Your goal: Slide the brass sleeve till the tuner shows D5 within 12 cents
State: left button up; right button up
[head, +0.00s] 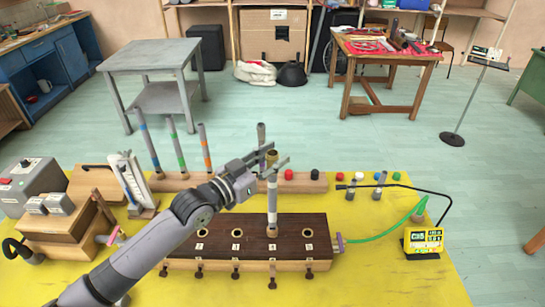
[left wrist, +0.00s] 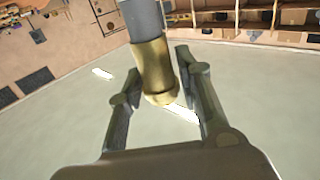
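My left gripper (head: 276,157) reaches in from the left with one finger on each side of the sleeve. In the left wrist view the brass sleeve (left wrist: 154,75) shows between the spread fingers, with a small gap on the right; contact on the left is unclear. The yellow tuner (head: 424,241) stands at the right; its display is too small to read. My right gripper is not in view.
Banded tubes (head: 177,145) stand in a rear rack (head: 300,183) behind the block. Grey and wooden boxes (head: 60,210) crowd the left. The yellow mat (head: 390,285) is clear at the front right.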

pick_arm(q)
grip_shut()
jog(key=shift+f+b, duration=0.35)
jog(key=shift+f, duration=0.15)
dwell(0.4)
jog(key=shift+o, duration=1.9)
grip_release()
